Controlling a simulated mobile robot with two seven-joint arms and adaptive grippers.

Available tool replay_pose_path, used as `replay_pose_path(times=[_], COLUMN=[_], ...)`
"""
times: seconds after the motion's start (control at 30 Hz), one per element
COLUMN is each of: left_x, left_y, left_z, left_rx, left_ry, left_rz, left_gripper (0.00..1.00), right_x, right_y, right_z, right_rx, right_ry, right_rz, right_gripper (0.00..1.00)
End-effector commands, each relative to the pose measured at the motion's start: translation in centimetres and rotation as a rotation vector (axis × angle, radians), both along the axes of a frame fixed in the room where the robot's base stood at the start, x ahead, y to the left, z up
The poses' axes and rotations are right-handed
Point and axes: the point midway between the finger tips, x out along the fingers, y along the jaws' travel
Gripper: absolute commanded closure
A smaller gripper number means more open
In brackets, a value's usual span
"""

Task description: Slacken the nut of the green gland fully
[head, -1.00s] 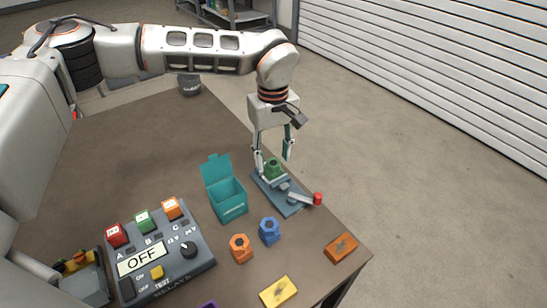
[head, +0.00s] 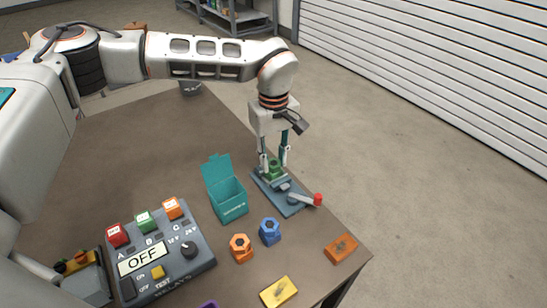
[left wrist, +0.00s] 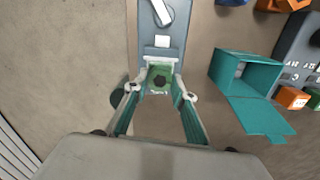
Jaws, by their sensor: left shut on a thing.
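The green gland (head: 275,170) stands upright on a blue-grey fixture plate (head: 292,208) near the table's right edge. My right gripper is not in view.
The fixture has a lever with a red end (head: 317,199). An open teal box (head: 230,205) stands left of it. Blue (head: 269,231) and orange (head: 240,247) glands, an orange block (head: 341,248), a yellow block (head: 279,291) and the relay panel (head: 160,255) are nearer. The table's far left is clear.

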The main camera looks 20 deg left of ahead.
Motion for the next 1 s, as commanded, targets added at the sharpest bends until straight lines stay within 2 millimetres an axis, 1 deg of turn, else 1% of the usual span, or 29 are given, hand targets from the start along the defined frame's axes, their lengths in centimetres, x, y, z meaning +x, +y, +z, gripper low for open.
replay_pose_path(times=[0.27,0.6,1.0], left_x=[0.0,0.0,0.0], left_y=[0.0,0.0,0.0], left_z=[0.3,0.2,0.1], left_rx=[0.000,0.000,0.000], left_ry=[-0.001,0.000,0.000], left_rz=[0.163,0.480,0.860], left_gripper=[0.96,0.96,0.96], right_x=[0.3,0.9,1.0], right_y=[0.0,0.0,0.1], right_z=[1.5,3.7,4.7], right_rx=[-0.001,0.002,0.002], right_ry=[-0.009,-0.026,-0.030], right_rz=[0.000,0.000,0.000], right_gripper=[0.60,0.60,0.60])
